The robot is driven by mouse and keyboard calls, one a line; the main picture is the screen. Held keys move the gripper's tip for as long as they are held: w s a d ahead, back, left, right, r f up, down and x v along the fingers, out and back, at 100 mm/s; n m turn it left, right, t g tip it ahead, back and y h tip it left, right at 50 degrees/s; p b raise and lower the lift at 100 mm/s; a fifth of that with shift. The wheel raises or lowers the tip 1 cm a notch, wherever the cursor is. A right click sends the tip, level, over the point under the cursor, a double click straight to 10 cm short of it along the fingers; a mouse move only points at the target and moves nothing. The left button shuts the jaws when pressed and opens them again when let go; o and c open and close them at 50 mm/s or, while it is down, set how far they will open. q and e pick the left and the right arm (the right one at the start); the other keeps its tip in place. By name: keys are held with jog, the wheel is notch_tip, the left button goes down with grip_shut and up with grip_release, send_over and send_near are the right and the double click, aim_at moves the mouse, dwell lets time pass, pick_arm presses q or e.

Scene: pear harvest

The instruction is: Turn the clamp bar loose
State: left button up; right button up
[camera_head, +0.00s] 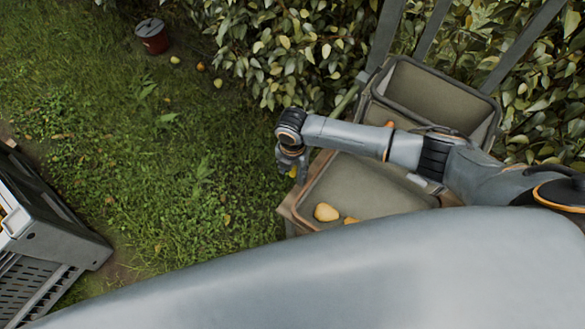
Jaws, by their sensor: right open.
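My right arm reaches in from the right across the grey-green trays. My right gripper (292,168) is open and points down at the left edge of the front tray (375,185). A small yellow patch shows between or just behind its fingers; I cannot tell what it is. I cannot clearly make out the clamp bar; it may be hidden by my gripper or arm. A second, deeper bin (430,92) stands behind the front tray, partly covered by my arm. My left gripper is not in view.
A yellow pear (326,212) and part of another (351,220) lie in the front tray. A grey crate (55,235) stands at the left. Leafy bushes (290,50) border the back. Open grass lies between.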

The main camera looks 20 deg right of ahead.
jog(key=shift+f, duration=0.25)
grip_shut()
